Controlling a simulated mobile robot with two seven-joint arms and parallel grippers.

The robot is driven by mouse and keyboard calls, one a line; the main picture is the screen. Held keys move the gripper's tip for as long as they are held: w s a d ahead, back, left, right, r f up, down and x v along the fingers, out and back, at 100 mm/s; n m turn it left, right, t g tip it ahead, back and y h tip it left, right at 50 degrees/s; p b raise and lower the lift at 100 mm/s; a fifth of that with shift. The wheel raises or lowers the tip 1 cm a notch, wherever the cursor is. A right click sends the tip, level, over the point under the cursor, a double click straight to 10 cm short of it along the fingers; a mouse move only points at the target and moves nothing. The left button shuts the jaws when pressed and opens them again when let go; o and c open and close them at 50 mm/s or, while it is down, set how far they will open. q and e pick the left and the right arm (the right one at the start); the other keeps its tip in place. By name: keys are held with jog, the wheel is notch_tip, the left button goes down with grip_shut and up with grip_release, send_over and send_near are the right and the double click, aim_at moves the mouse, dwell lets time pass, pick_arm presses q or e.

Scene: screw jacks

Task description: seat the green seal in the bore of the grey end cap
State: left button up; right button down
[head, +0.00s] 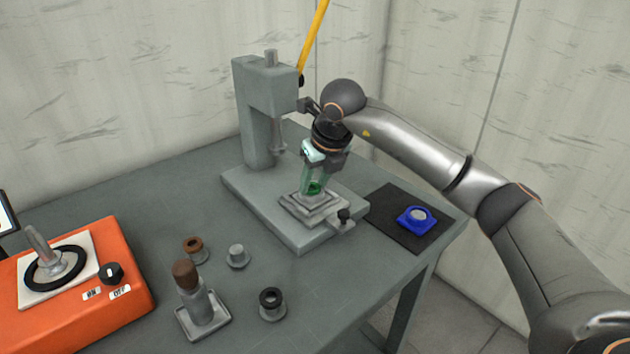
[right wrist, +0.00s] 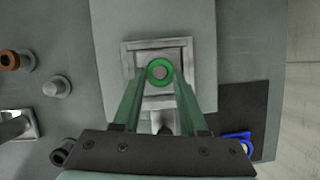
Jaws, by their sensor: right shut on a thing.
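My right gripper (head: 314,186) reaches down over the press bed and is shut on the green seal (head: 315,188). In the right wrist view the seal (right wrist: 151,67) is a green ring between the two fingertips, with a round grey centre. Below it on the press bed is a square, stepped grey piece (head: 290,208), which looks like the grey end cap; it also shows in the right wrist view (right wrist: 128,60). The seal and fingers hide its bore. I cannot tell whether the seal touches it. My left gripper is not in view.
The grey press (head: 252,120) stands close behind my gripper. A black mat (head: 388,225) holds a blue part (head: 406,221) with a grey disc. Brown (head: 194,250), grey (head: 237,257) and dark (head: 271,304) small parts, a brown-topped tool (head: 197,300) and an orange machine (head: 125,290) stand at left.

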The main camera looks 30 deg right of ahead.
jog(key=shift+s+f, duration=0.2)
jog(key=shift+f, duration=0.4)
jog(key=c, duration=0.7)
grip_release()
jog(key=shift+f, duration=0.1)
jog(key=shift+o, duration=1.3)
jog(key=shift+r, duration=0.3)
jog(key=p+v, duration=0.1)
jog(key=v, duration=1.1)
jog(key=shift+w+r, duration=0.2)
jog(key=shift+r, duration=0.35)
